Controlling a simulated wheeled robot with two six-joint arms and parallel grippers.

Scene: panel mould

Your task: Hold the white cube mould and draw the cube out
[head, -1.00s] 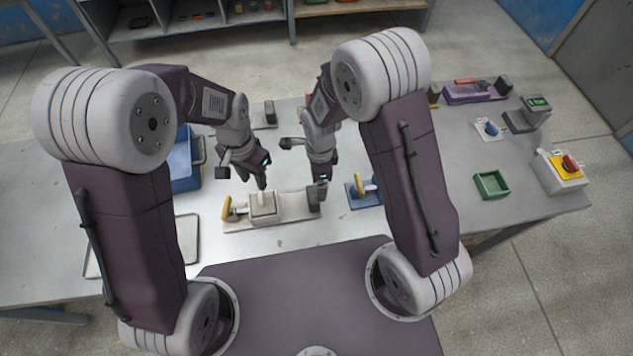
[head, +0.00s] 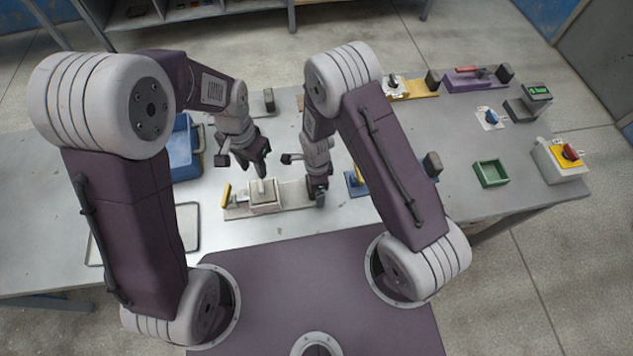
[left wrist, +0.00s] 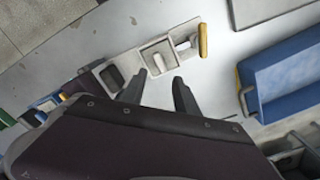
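The white cube mould (head: 264,204) sits on a pale board on the table, with a pale upright piece (head: 262,186) on its top. A toggle with a yellow handle (head: 227,195) is at its left. In the left wrist view, the mould (left wrist: 159,58) lies beyond the fingertips, with the yellow handle (left wrist: 203,40) to its right. My left gripper (left wrist: 157,88) is open and empty, above and behind the mould in the head view (head: 261,168). My right gripper (head: 319,196) is low at the board's right end, apart from the mould; its fingers are too small to read.
A blue bin (head: 184,150) and a shallow tray (head: 187,228) are at the left. A blue plate (head: 352,184) with a yellow handle lies right of the board. A green tray (head: 490,173) and a yellow switch box (head: 560,160) stand farther right. The table's front middle is clear.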

